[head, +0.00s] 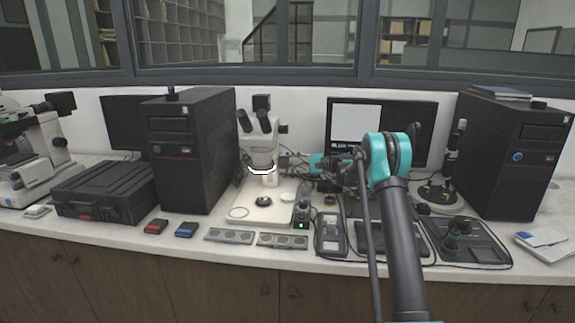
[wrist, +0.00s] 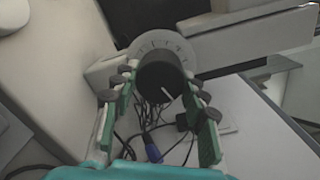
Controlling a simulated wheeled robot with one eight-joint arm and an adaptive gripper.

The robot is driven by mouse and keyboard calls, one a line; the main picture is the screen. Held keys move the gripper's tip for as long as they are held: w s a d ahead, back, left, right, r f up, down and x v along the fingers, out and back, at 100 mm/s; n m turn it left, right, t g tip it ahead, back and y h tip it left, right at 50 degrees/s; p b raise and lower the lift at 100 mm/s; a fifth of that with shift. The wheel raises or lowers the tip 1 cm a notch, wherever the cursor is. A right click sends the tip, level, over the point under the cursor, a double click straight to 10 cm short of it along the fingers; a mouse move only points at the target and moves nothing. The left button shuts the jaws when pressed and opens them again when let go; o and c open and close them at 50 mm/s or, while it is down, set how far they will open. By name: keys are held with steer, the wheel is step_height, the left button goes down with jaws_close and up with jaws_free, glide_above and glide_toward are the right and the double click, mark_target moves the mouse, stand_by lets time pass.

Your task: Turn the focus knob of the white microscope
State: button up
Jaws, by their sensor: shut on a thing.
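The white microscope (head: 262,150) stands on the bench left of the picture's middle in the head view, with black eyepieces and a bright ring light. Its black focus knob (wrist: 161,82) shows in the wrist view, with a white pointer line and a pale dial disc (wrist: 160,45) behind it. My gripper (wrist: 160,90) is shut on the knob, one green-backed finger on each side with dark pads at its sides. In the head view my arm reaches in from the right, and its end by the microscope's right side is too small and cluttered to make out the fingers.
Black computer towers (head: 196,150) stand left and right of the work area. A monitor (head: 382,125) stands behind my arm. A small black box with a green light (head: 301,217) is near the microscope's base. Cables (wrist: 160,125) hang beyond the knob. Small grey panels (head: 229,236) lie at the front.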

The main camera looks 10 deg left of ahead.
steer(key=n, duration=0.8)
steer(key=shift+r, duration=0.1)
steer(key=n, duration=0.4)
steer(key=shift+s+t, duration=0.1)
steer(key=shift+t, duration=0.2)
steer(key=shift+n, duration=2)
steer(key=o, duration=1.2)
steer(key=shift+c, duration=0.2)
steer(key=shift+d+r, duration=0.1)
steer(key=shift+d, duration=0.05)
steer(key=d, duration=1.1)
steer(key=shift+s+d, duration=0.35)
steer(key=shift+d, duration=0.05)
